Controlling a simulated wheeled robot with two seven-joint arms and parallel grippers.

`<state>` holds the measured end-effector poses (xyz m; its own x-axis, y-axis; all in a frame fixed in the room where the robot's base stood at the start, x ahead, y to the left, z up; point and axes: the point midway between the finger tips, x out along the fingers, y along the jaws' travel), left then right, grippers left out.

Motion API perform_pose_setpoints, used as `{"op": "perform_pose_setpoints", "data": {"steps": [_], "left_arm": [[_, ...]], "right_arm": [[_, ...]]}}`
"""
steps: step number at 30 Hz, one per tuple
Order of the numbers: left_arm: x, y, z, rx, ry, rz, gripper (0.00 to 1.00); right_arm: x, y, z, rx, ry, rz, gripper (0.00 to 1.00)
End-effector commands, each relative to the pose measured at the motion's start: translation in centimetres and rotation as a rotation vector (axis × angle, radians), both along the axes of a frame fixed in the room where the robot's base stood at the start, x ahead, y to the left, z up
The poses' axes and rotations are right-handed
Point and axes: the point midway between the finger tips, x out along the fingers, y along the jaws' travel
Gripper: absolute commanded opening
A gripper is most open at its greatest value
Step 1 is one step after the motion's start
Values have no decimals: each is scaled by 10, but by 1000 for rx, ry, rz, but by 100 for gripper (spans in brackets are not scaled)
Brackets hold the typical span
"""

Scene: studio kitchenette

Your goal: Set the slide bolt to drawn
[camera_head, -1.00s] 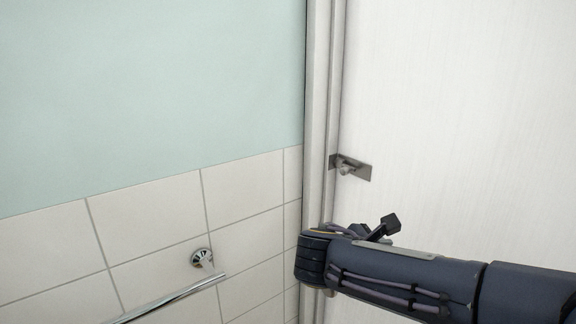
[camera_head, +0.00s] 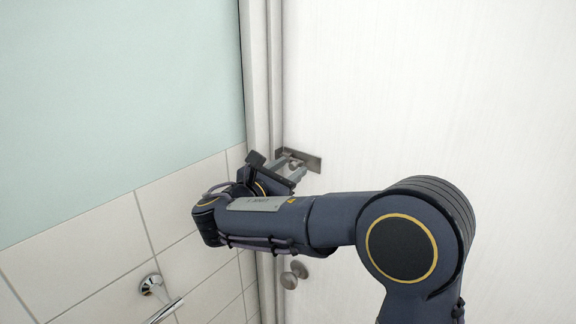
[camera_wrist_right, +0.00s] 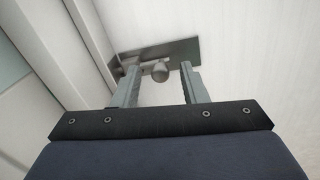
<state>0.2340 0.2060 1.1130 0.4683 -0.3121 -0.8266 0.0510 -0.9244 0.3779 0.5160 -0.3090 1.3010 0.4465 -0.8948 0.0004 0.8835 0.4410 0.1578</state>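The slide bolt (camera_head: 312,161) is a small grey metal plate with a round knob, mounted on the white door beside the frame. In the right wrist view the bolt plate (camera_wrist_right: 180,50) lies just beyond my fingertips, and its knob (camera_wrist_right: 160,71) shows between them. My right gripper (camera_head: 291,166) is at the bolt in the head view, with the forearm partly covering the area below it. In the right wrist view the right gripper (camera_wrist_right: 158,80) is open, its two fingers apart with a gap around the knob. My left gripper is not in view.
A round door knob (camera_head: 291,277) sits lower on the white door (camera_head: 430,90). The door frame (camera_head: 262,80) runs up to the left of the bolt. A chrome rail (camera_head: 155,290) is fixed to the tiled wall at lower left.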

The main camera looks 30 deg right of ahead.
Motion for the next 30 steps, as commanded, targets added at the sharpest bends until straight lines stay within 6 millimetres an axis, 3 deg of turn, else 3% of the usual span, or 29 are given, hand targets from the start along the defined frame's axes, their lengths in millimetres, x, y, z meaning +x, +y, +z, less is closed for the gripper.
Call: {"op": "perform_pose_setpoints", "data": {"steps": [9, 18, 26, 30], "left_arm": [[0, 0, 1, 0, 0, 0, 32], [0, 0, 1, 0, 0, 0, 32], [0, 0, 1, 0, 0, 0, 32], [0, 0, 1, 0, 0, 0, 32]], "right_arm": [[2, -4, -1, 0, 0, 1, 39], [2, -4, -1, 1, -1, 1, 1], [0, -5, 0, 1, -1, 1, 0], [-18, -12, 0, 2, -1, 1, 0]]}}
